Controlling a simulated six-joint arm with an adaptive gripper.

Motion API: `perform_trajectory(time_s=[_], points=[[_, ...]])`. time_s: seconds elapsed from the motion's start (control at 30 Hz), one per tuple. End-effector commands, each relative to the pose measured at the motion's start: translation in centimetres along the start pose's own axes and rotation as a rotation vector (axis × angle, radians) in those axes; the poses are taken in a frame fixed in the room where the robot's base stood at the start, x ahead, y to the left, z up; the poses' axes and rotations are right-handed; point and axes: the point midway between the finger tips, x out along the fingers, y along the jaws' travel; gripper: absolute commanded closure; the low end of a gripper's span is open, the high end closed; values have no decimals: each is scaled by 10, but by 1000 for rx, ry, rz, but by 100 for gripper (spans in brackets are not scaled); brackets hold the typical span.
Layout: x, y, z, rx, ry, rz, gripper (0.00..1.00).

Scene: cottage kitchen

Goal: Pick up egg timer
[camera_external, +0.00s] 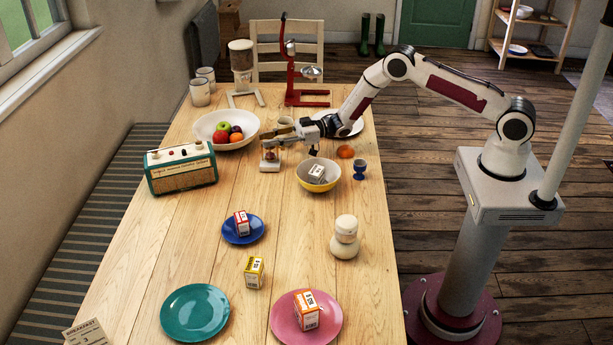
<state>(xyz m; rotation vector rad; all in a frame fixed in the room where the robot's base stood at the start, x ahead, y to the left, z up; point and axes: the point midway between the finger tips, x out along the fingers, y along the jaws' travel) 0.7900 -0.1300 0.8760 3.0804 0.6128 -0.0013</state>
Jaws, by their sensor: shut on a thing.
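The egg timer (270,165) looks like a small hourglass-type thing with a pale base and an amber middle. It is upright near the middle of the table, right of the radio. My gripper (271,143) reaches in from the right and is shut on its upper part. The fingers hide the top of the timer. I cannot tell whether its base touches the table.
A white fruit bowl (206,133) stands behind left, and a green radio (181,176) stands to the left. A yellow bowl (320,186) holding a box, an orange fruit (345,152) and a blue egg cup (360,168) are to the right.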

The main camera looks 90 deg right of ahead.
Motion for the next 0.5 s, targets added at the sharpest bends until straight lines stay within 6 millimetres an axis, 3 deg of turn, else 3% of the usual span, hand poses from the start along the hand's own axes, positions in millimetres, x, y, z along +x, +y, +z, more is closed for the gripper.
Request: perform_trajectory(time_s=[0.5], points=[[1,1,-50,-5,8,-1,100]])
